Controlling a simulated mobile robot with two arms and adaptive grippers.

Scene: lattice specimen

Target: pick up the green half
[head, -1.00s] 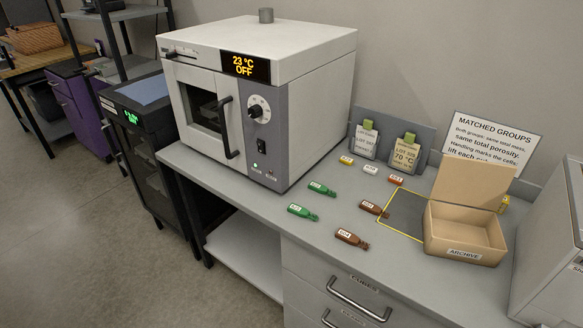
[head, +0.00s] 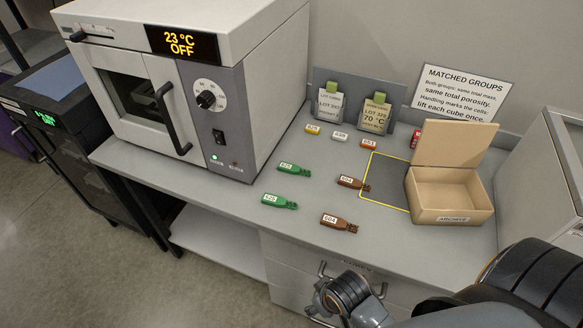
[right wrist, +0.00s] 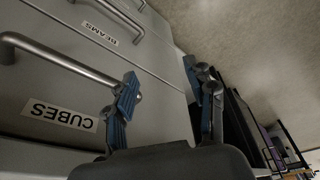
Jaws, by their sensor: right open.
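Two green halves with white labels lie flat on the grey bench in the head view. One green half (head: 294,169) is farther back and the other green half (head: 279,201) is nearer the front edge. My right arm comes in at the lower right of the head view, in front of the bench drawers and well apart from both halves. In the right wrist view my right gripper (right wrist: 165,95) is open with nothing between its blue-padded fingers, close to the drawer fronts. No green half shows in that view. My left gripper is not in view.
Brown pieces (head: 339,223) and (head: 353,183) lie right of the green ones. An open archive box (head: 452,216) stands beside a yellow-outlined mat (head: 385,178). An oven (head: 215,75) stands at left. A drawer handle (right wrist: 60,56) is near my right gripper.

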